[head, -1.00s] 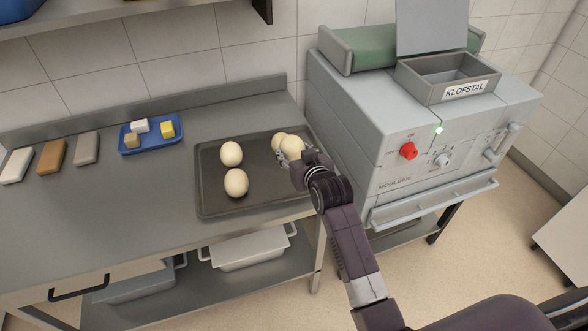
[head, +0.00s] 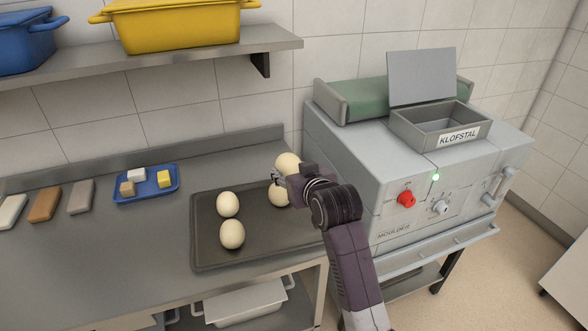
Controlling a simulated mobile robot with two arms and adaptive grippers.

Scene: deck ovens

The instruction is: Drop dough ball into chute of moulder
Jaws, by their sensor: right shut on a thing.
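My right gripper (head: 284,177) is shut on a pale dough ball (head: 288,162) and holds it above the right part of the dark tray (head: 205,257). Another dough ball (head: 278,196) lies on the tray just below it, partly hidden by the gripper. Two more dough balls, one behind (head: 228,204) and one in front (head: 232,235), sit at the tray's left. The grey moulder (head: 345,155) stands right of the table. Its open rectangular chute (head: 400,127) is on top, with a label on its front and a grey plate standing behind. My left gripper is not in view.
A blue tray (head: 122,197) with small blocks and several coloured bars lie on the table's left. A wall shelf (head: 200,59) above holds a yellow pot (head: 185,28) and a blue pot (head: 28,45). A green belt (head: 368,100) runs behind the chute.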

